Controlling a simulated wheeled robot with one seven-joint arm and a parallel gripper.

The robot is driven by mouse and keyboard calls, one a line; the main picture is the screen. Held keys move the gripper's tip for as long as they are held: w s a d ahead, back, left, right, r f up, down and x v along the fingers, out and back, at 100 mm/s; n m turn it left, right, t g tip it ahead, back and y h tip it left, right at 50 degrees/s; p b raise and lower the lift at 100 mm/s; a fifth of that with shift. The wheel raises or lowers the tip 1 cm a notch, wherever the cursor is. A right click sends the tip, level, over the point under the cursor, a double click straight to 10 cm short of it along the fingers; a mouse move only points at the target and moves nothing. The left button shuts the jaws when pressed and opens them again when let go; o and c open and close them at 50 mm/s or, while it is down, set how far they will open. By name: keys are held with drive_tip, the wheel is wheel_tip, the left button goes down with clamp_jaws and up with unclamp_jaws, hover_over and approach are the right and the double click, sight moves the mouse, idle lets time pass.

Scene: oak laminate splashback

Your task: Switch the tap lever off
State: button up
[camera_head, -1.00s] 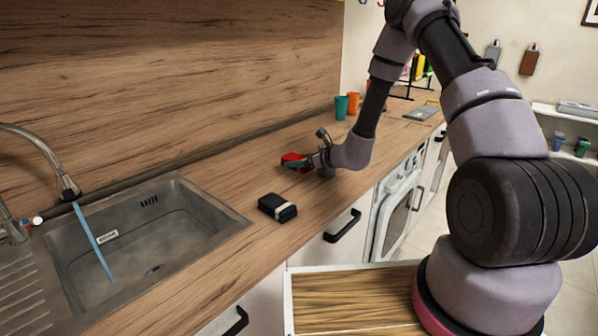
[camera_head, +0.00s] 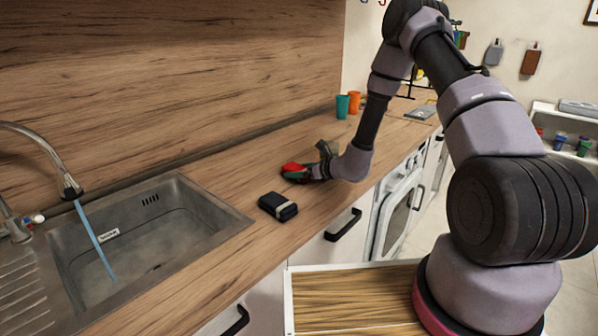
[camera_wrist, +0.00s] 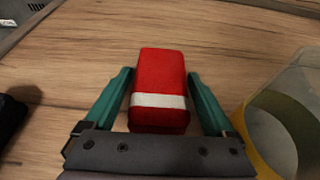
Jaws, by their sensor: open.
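The tap (camera_head: 45,150) has a curved metal spout over the sink at the left of the head view. A blue stream of water runs from it into the basin. The tap lever (camera_head: 34,219), with red and blue marks, sits low by the tap's base at the left edge. My gripper (camera_head: 288,172) is low over the counter, well to the right of the tap. In the wrist view its green fingers (camera_wrist: 160,92) are open, one on each side of a red box with a white band (camera_wrist: 160,95). I cannot tell whether they touch it.
A black box with a pale band (camera_head: 278,207) lies between the sink (camera_head: 215,205) and my gripper. A clear container with a yellow rim (camera_wrist: 285,125) is close on the right in the wrist view. Teal (camera_head: 342,106) and orange (camera_head: 354,102) cups stand farther back.

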drive_tip(key=shift+r, duration=0.2)
drive_tip(key=v, duration=1.2)
drive_tip(key=s+a+r+n+g+y, duration=0.1)
drive_tip(key=s+r+n+g, duration=0.1)
drive_tip(key=s+r+n, duration=0.45)
drive_tip(key=s+a+r+n+g, duration=0.2)
drive_tip(key=r+n+g, duration=0.1)
drive_tip(key=r, duration=0.6)
drive_tip(key=s+a+r+n+g+y, duration=0.1)
drive_tip(key=s+r+n+g, duration=0.1)
drive_tip(key=s+r+n, duration=0.4)
drive_tip(key=s+d+r+n+t+h, duration=0.4)
drive_tip(key=s+d+r+n+h, duration=0.3)
drive_tip(key=s+d+r+h, duration=0.2)
drive_tip(key=s+d+r, duration=0.2)
drive_tip(key=d+r, duration=0.2)
drive_tip(key=d, duration=0.2)
drive_tip(key=shift+s+r+t+h, duration=0.3)
drive_tip(key=shift+s, duration=0.1)
clamp_jaws()
drive_tip(key=shift+a+n, duration=0.1)
drive_tip(key=shift+n, duration=0.15)
